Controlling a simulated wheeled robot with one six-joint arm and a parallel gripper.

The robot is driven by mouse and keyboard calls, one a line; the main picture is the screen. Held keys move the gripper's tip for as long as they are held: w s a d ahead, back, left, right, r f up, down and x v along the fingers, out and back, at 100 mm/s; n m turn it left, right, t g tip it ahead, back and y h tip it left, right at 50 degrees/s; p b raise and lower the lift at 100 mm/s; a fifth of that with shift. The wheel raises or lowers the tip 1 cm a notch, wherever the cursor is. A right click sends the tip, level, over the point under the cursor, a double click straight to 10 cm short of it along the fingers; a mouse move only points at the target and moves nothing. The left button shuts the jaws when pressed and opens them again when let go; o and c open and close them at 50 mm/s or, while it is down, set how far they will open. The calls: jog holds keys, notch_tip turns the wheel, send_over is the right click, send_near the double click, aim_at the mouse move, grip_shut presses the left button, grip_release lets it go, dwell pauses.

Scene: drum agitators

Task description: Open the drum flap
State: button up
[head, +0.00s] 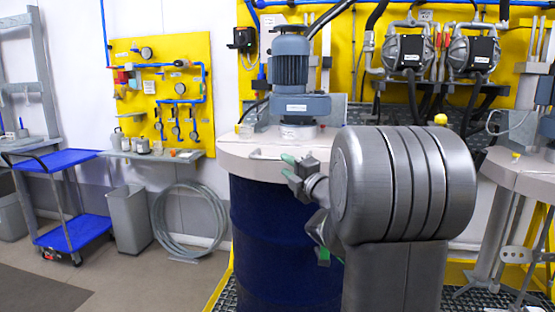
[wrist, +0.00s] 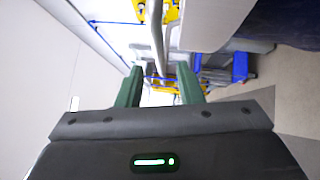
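A dark blue drum (head: 275,245) with a pale lid (head: 245,148) carries a grey agitator motor (head: 290,62). A thin light handle bar (head: 264,156) shows at the lid's near left, by a green fingertip of my gripper (head: 306,206). In the wrist view the green fingers of my gripper (wrist: 159,88) stand apart. A grey bar (wrist: 157,32), apparently that handle, runs down the picture to the gap between them; I cannot tell whether it touches either finger. The flap's outline is not clear, and my arm hides the drum's right side.
Yellow wall panels hold pumps (head: 408,52) and blue piping (head: 204,85). A blue trolley (head: 75,235), a grey bin (head: 129,218) and a coiled hose (head: 160,220) stand left. Another drum top (head: 520,170) is at right. The floor at front left is clear.

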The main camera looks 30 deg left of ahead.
aim_at(279, 160)
jog(key=x, duration=0.5)
jog(key=shift+w+a, duration=0.2)
jog(key=shift+a, duration=0.1)
grip_shut()
